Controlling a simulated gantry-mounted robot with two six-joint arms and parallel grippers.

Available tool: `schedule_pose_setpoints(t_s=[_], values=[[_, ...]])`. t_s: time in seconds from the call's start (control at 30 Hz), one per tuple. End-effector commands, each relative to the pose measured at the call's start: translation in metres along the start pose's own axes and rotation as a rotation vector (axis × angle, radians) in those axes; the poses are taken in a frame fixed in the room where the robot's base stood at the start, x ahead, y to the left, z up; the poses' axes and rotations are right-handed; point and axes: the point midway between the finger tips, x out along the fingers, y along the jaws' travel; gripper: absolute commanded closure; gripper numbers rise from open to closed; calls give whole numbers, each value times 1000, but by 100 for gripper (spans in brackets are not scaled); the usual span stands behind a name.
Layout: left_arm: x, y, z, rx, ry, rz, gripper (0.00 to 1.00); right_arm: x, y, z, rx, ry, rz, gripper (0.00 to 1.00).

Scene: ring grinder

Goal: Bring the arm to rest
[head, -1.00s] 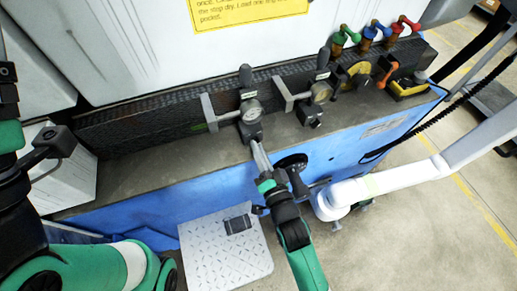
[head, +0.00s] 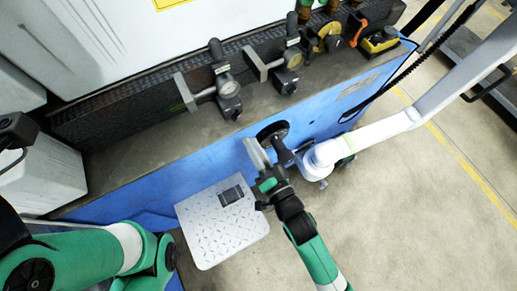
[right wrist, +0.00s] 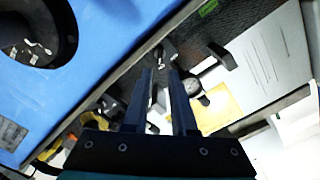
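My right gripper (head: 257,148) shows in the head view in front of the blue bench side, below the nearest dial gauge (head: 228,86). Its two long, flat metal fingers have a gap between them and hold nothing. They also show slightly apart in the right wrist view (right wrist: 163,92). The right arm (head: 312,250) comes up from the bottom edge. My left arm (head: 75,258) lies folded at the lower left, green and white. Its fingers do not show.
The bench top (head: 150,133) carries two dial gauges on a dark granite rail, and a yellow-and-black box (head: 381,42) at the right. A blue bench front (head: 200,170), a tread plate (head: 215,245) and a white jointed arm (head: 375,133) surround the right gripper. Open floor lies right.

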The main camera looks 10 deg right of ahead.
Motion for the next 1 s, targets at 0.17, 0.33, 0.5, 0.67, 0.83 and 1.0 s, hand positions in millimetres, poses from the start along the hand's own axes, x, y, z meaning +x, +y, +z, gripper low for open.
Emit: schedule_pose_setpoints(t_s=[0.17, 0.33, 0.5, 0.67, 0.83, 1.0], values=[[6, 0, -5, 0, 0, 0, 3, -29, -1, 0, 1, -1, 0, 75], [6, 0, -5, 0, 0, 0, 3, -35, 0, 0, 2, 1, -1, 75], [6, 0, -5, 0, 0, 0, 3, -34, 0, 0, 1, 1, -1, 75], [6, 0, -5, 0, 0, 0, 3, -34, 0, 0, 1, 0, -1, 75], [6, 0, -6, 0, 0, 0, 3, -34, 1, -2, 1, 4, 3, 75], [8, 0, -8, 0, 0, 0, 3, -10, -18, -53, 0, 104, -34, 75]])
